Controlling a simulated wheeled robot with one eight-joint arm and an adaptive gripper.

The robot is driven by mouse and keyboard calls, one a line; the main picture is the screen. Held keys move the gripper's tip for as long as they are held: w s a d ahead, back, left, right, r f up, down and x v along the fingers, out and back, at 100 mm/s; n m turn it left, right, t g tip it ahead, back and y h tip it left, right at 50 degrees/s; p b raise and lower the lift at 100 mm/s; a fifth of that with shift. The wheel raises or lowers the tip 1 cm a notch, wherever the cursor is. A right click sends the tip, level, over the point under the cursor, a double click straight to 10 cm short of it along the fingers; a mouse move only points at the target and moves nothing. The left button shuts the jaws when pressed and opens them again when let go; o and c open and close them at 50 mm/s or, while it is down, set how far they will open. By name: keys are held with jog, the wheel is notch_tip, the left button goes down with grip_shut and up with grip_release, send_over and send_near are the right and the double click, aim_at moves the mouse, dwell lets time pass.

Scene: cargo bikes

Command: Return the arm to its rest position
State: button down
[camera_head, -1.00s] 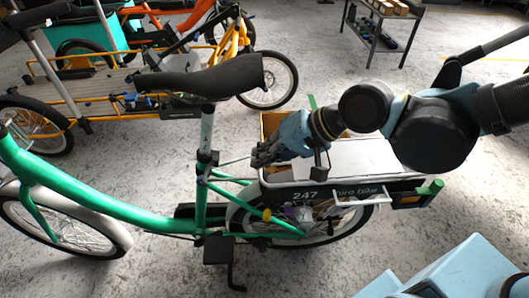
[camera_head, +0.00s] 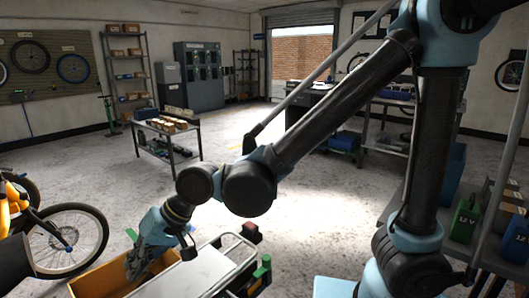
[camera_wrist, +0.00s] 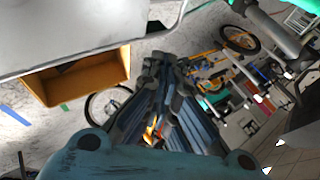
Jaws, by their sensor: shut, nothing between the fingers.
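My gripper (camera_head: 138,262) is shut and empty at the lower left of the head view, over or beside an open wooden box (camera_head: 92,284); the exact height above it I cannot tell. My arm reaches down to it from the upper right. In the wrist view my gripper (camera_wrist: 160,68) has its fingers together, with nothing between them. The wooden box (camera_wrist: 88,78) shows to the left of the fingers there. The grey-white rear deck (camera_head: 190,275) of the cargo bike lies right of the gripper in the head view.
A small table (camera_head: 168,128) with boxes stands across the floor. A shelf (camera_head: 490,215) with green and blue cases stands at the right. A bike wheel (camera_head: 68,243) is at the left. The middle floor (camera_head: 230,165) is clear.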

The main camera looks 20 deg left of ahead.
jog(key=w+d+r+m+t, duration=0.1)
jog(key=w+d, duration=0.3)
jog(key=w, duration=0.6)
jog(key=w+d+m+t, duration=0.1)
jog(key=w+d+t, duration=0.1)
jog(key=w+d, duration=0.5)
jog(key=w+d+r+m+t, duration=0.1)
jog(key=w+d, duration=0.1)
jog(key=w, duration=1)
jog(key=w+d+m+t+h, duration=0.2)
jog(key=w+d, duration=0.5)
jog(key=d, duration=0.2)
jog(key=w+d+f+m+h, duration=0.1)
jog(key=d+f+m+h, duration=0.1)
jog(key=d, duration=1.2)
jog(key=w+d+f+m+h, duration=0.2)
jog(key=d+f, duration=0.1)
jog(key=d, duration=1.1)
jog(key=s+d+f+m+h, duration=0.1)
jog(key=s+d, duration=0.3)
jog(key=d, duration=0.4)
jog(key=shift+s+d+f+m, duration=0.15)
jog(key=shift+s+f+m, duration=0.25)
jog(key=shift+f, duration=0.45)
